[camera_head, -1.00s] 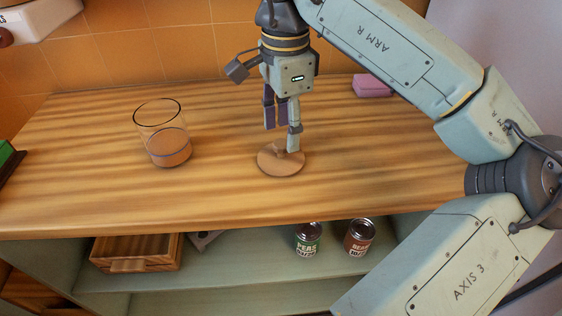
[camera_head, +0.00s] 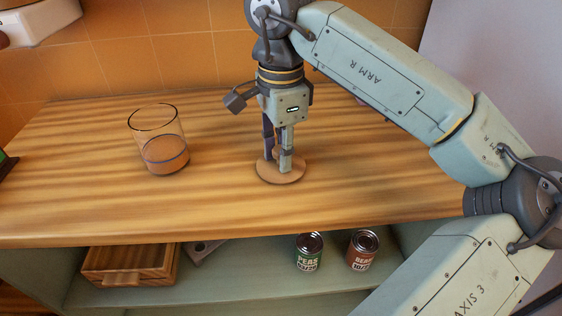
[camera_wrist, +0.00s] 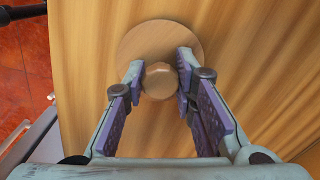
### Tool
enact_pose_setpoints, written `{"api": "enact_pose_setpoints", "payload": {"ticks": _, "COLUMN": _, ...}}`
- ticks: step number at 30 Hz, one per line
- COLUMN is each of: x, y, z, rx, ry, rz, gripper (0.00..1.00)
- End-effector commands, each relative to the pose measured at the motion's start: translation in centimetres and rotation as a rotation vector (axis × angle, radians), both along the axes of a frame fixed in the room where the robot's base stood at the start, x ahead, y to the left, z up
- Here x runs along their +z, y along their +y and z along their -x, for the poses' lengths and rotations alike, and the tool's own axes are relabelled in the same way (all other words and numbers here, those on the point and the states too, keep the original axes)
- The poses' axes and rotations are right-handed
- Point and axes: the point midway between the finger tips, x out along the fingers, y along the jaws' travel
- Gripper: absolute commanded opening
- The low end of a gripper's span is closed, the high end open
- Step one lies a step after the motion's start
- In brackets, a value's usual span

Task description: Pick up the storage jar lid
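The storage jar lid (camera_head: 268,174) is a flat, round wooden disc lying on the wooden counter. It also shows in the wrist view (camera_wrist: 133,44), with a round knob (camera_wrist: 160,80) at its centre. My gripper (camera_head: 277,162) points straight down over the lid. In the wrist view its fingers (camera_wrist: 160,78) stand on both sides of the knob, with their purple pads against it or very nearly so. The lid rests on the counter. The knob is mostly hidden by the fingers in the head view.
A clear glass jar (camera_head: 157,127) with brown contents stands open to the left on the counter (camera_head: 80,200). The counter around the lid is clear.

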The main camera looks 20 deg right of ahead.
Motion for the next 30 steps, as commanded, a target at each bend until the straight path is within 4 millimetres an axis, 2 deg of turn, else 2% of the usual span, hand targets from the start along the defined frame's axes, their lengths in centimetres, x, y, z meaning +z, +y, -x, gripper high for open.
{"api": "enact_pose_setpoints", "payload": {"ticks": 8, "x": 0.0, "y": 0.0, "z": 0.0, "rx": 0.0, "ry": 0.0, "rz": 0.0, "gripper": 0.03}}
{"api": "enact_pose_setpoints", "payload": {"ticks": 20, "x": 0.7, "y": 0.0, "z": 0.0, "rx": -0.001, "ry": 0.0, "rz": 0.002, "gripper": 0.03}}
{"api": "enact_pose_setpoints", "payload": {"ticks": 27, "x": 3.7, "y": 0.0, "z": 0.0, "rx": 0.001, "ry": -0.002, "rz": 0.001, "gripper": 0.03}}
{"api": "enact_pose_setpoints", "payload": {"ticks": 30, "x": 3.5, "y": 0.4, "z": 2.3, "rx": 0.0, "ry": 0.0, "rz": 0.003, "gripper": 0.03}}
